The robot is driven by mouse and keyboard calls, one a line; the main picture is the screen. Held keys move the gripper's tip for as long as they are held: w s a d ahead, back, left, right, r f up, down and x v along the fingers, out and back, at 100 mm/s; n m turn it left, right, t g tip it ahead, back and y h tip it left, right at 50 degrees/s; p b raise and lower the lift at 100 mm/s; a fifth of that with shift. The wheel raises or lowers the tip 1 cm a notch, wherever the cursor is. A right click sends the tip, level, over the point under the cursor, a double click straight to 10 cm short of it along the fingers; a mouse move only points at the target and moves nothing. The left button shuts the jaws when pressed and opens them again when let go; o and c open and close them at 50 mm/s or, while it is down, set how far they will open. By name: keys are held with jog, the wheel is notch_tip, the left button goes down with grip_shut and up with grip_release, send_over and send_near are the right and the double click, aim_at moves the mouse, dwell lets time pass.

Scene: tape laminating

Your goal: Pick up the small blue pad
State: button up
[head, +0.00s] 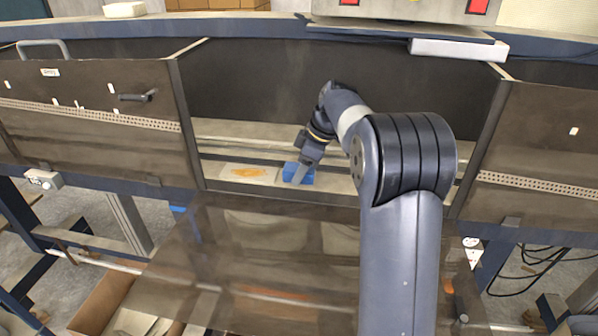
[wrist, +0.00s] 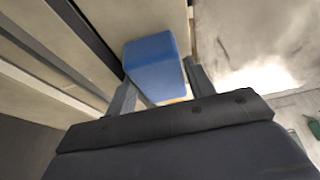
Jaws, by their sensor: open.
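The small blue pad (head: 292,171) sits on the light ledge inside the machine's opening, just right of an orange patch. In the wrist view the blue pad (wrist: 155,65) lies between and a little beyond the two grey fingers of my gripper (wrist: 160,88). The fingers are apart, one on each side of the pad. In the head view my gripper (head: 301,172) reaches down at the pad and covers part of it. I cannot tell whether the fingers touch the pad.
An orange oval patch (head: 248,172) lies on the ledge to the left. Dark side panels (head: 95,115) bound the opening on the left and right (head: 540,140). A shiny brown sheet (head: 250,260) hangs below the ledge. An open cardboard box (head: 97,302) is at lower left.

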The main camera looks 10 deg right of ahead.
jog(key=shift+c, duration=0.3)
jog(key=c, duration=0.6)
jog(key=shift+o, duration=0.2)
jog(key=shift+r, duration=0.1)
jog(key=shift+r, duration=0.45)
jog(key=b+v, duration=0.1)
jog(key=v, duration=0.1)
jog(key=shift+d+r, duration=0.15)
jog(key=shift+r, duration=0.05)
jog(key=s+d+b, duration=0.1)
jog(key=s+d, duration=0.1)
jog(key=d, duration=0.3)
jog(key=s+d+b, duration=0.1)
jog(key=s+d, duration=0.1)
jog(key=d, duration=0.3)
jog(key=s+d+b, duration=0.1)
jog(key=s+d, duration=0.1)
jog(key=d, duration=0.3)
jog(key=shift+s+d+r+b, duration=0.1)
jog(key=shift+s+d+b, duration=0.2)
jog(key=shift+s+d, duration=0.1)
jog(key=shift+w, duration=0.1)
